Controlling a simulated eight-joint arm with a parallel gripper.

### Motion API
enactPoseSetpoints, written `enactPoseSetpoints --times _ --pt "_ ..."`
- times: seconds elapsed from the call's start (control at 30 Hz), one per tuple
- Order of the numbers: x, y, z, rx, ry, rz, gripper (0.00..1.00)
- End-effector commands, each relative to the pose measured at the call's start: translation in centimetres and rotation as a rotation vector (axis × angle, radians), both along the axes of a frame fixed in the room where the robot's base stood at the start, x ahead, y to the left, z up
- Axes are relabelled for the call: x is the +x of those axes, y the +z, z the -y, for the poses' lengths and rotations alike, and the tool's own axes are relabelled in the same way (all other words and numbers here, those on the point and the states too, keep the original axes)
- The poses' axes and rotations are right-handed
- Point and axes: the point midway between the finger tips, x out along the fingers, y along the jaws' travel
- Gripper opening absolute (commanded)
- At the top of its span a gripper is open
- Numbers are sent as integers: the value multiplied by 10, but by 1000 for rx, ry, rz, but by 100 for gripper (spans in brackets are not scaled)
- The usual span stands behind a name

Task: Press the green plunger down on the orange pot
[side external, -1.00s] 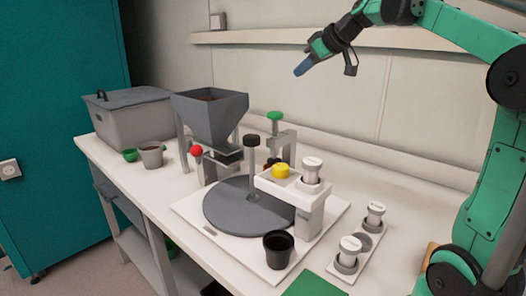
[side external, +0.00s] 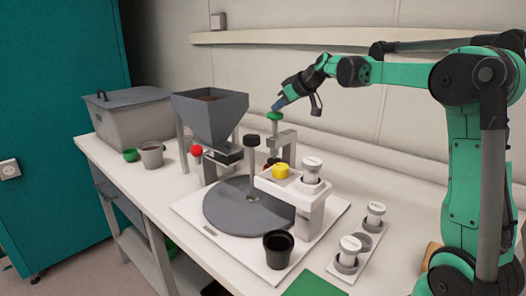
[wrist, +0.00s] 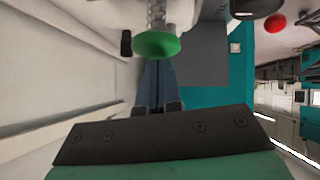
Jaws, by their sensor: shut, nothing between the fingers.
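The green plunger (side external: 275,116) stands raised on its grey stand behind the turntable. It also shows in the wrist view (wrist: 157,45), right at the tips of my fingers. My gripper (side external: 277,104) is shut and empty, with its blue fingertips just above the plunger's top in the side view. I cannot tell whether they touch it. What stands under the plunger is mostly hidden by the central post and the white dispenser; I cannot make out an orange pot.
The grey turntable (side external: 225,207) has a dark-capped central post (side external: 252,142). A hopper (side external: 209,115) and red knob (side external: 196,150) stand left. A yellow button (side external: 281,170) sits on the white dispenser (side external: 307,213). A black pot (side external: 278,250) stands in front.

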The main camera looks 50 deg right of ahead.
Motion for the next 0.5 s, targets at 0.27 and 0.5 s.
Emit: enactPoseSetpoints --times 0.27,0.5 --pt "0 -8 0 0 0 0 0" --pt "0 -34 0 0 1 -1 0"
